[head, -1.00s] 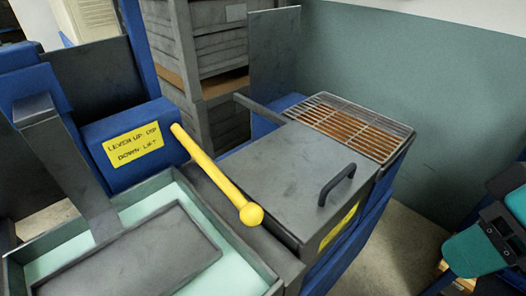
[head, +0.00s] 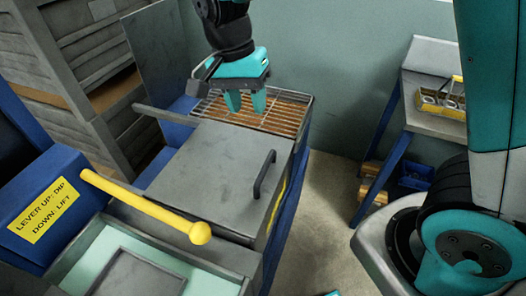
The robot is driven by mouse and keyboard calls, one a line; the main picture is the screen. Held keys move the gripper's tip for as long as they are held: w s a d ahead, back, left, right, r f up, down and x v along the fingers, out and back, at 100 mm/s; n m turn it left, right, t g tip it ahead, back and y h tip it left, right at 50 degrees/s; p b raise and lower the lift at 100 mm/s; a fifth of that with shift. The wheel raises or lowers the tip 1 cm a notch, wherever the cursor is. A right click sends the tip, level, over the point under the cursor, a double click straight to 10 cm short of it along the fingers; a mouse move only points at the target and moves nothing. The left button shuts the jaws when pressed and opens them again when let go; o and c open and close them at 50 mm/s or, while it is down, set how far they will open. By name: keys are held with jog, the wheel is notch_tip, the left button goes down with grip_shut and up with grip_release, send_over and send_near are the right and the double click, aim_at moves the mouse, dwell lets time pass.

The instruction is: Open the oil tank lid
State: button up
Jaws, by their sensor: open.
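The oil tank lid (head: 207,170) is a flat grey plate lying level over the blue tank, closed as far as I can see. Its black bar handle (head: 265,174) stands up near the lid's right edge. My gripper (head: 245,103) is teal, points down and is open and empty. It hangs over the wire grate behind the lid, up and to the left of the handle and apart from it. I cannot tell its exact height above the grate.
The wire grate (head: 285,118) adjoins the lid's far side. A yellow lever (head: 140,203) with a ball end lies near the lid's left front. A dip tank (head: 95,250) is at the front left. A side table (head: 437,118) with a yellow tray (head: 440,101) stands at the right, past open floor.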

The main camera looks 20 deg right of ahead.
aim_at(264, 167)
jog(key=f, duration=0.5)
jog(key=s+d+f+p, duration=0.1)
jog(key=f, duration=0.5)
jog(key=s+d+f+p, duration=0.1)
jog(key=f, duration=0.5)
jog(key=shift+s+d+f, duration=0.1)
jog(key=shift+d, duration=0.1)
grip_shut()
